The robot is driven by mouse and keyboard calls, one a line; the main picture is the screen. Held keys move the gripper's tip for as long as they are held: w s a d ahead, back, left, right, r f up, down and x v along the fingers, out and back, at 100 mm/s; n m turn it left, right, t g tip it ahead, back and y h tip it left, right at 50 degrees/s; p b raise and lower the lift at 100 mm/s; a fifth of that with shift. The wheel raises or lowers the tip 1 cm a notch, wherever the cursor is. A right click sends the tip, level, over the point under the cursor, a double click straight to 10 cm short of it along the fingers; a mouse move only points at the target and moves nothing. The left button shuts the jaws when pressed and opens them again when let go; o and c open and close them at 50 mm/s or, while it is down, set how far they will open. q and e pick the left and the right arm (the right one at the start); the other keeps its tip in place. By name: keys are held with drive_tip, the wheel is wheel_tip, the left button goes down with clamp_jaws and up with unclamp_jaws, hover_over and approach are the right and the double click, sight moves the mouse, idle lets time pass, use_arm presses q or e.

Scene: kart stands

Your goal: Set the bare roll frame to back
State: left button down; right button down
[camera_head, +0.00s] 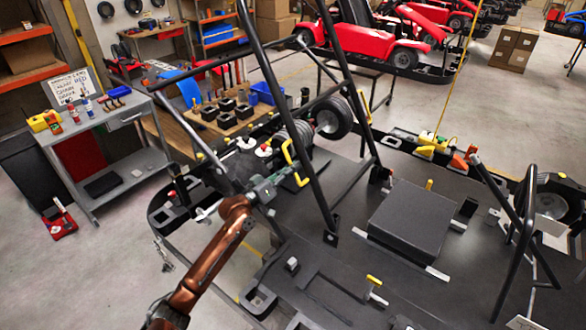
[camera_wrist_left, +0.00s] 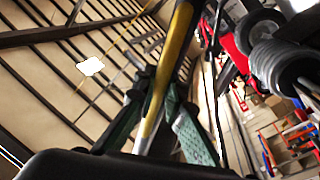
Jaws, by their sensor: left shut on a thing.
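The roll frame (camera_head: 312,118) is a tall frame of bare black tubes standing on the dark kart deck (camera_head: 330,265). It leans, and its top runs out of the head view. A yellow grab handle (camera_head: 288,152) is at its left tube; another yellow handle (camera_head: 364,108) is on the far side. My left gripper (camera_head: 284,181) is at the near handle. In the left wrist view the yellow bar (camera_wrist_left: 157,100) runs between the green fingers of the gripper (camera_wrist_left: 155,110), which are shut on it. The fingers hide part of the handle. My right gripper does not show.
A black box (camera_head: 408,215) lies on the deck, with a second black tube frame (camera_head: 520,225) at the right. Engine parts and a wheel (camera_head: 333,117) sit behind the roll frame. A grey cart (camera_head: 130,150) stands left; red karts (camera_head: 375,45) are behind.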

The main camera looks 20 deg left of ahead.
use_arm(q)
drive_tip(key=c, duration=2)
unclamp_jaws()
drive_tip(key=shift+w+a+f, duration=0.1)
drive_tip(key=shift+a+f, duration=0.1)
drive_tip(key=shift+a, duration=0.1)
drive_tip(key=v, duration=1.2)
drive_tip(key=shift+r, duration=0.2)
